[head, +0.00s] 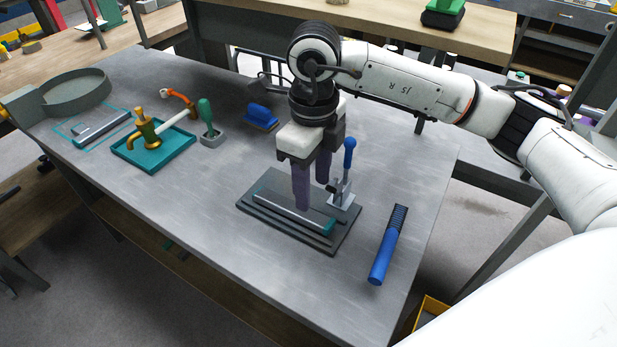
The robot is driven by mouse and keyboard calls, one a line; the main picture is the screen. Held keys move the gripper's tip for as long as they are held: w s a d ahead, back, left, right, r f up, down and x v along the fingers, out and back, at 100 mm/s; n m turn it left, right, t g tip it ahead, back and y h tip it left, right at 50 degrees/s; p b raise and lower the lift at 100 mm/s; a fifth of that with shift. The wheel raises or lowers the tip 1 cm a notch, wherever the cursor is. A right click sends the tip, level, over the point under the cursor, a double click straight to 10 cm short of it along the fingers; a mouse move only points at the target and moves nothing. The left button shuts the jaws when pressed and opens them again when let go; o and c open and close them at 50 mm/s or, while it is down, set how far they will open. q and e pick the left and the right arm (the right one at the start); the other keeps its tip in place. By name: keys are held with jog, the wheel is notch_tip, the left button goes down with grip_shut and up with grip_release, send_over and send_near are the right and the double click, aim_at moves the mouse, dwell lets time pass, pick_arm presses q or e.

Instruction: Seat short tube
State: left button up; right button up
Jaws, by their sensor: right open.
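A dark stepped fixture (345,236) lies on the grey bench, with a grey, teal-edged long piece (277,203) in its top. My right gripper (312,196) points down over this piece, its purple fingers apart. The fingers hide part of the piece, and I cannot tell whether they touch it. A grey tube-like piece (103,127) lies inside a teal outline at the far left. I cannot tell which piece is the short tube. My left gripper is out of view.
A blue-handled toggle clamp (349,155) stands at the fixture's right end. A blue-handled brush or file (383,256) lies near the right edge. A green-handled tool (206,115), a blue brush (262,116) and a round grey container (78,93) stand farther back. The front middle of the bench is clear.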

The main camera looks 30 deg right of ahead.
aim_at(312, 216)
jog(key=shift+f, duration=0.4)
notch_tip(312, 216, down, 8)
jog(key=b, duration=0.4)
jog(key=shift+r, duration=0.25)
jog(key=shift+r+p, duration=0.35)
jog(key=shift+r, duration=0.1)
jog(key=c, duration=0.4)
grip_shut()
jog(key=shift+a+r+p, duration=0.1)
jog(key=shift+r+p, duration=1.6)
jog(key=shift+r, duration=1.25)
